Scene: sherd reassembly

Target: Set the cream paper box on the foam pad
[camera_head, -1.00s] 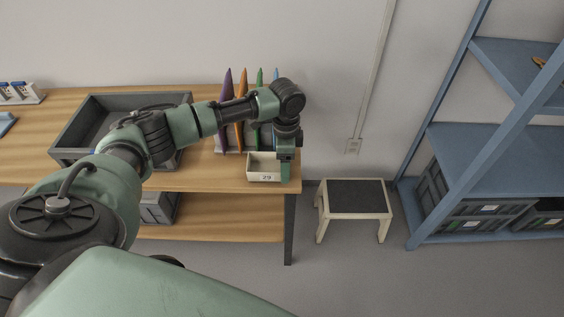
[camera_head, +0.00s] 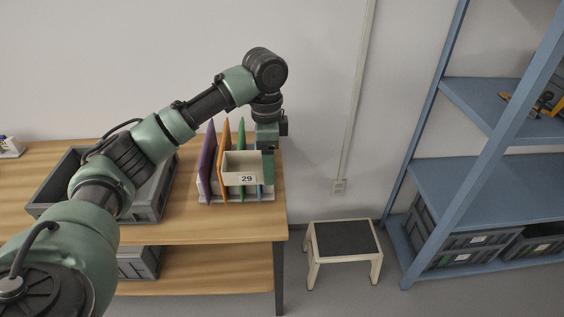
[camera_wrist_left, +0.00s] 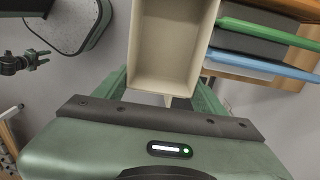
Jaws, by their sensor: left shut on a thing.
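The cream paper box (camera_head: 242,164), an open box with a "29" label on its front, is held up in front of the upright coloured boards at the right end of the wooden table. My left gripper (camera_head: 267,168) points down and is shut on the box's right end. The left wrist view looks into the box (camera_wrist_left: 172,45), which appears empty, with its near end between the fingers. I cannot make out a foam pad in either view.
The purple, orange and green boards (camera_head: 206,158) stand in a rack close behind the box. A grey tray (camera_head: 160,200) is left of them. A step stool (camera_head: 343,238) with a dark top stands on the floor right of the table. A blue shelf (camera_head: 470,190) stands further right.

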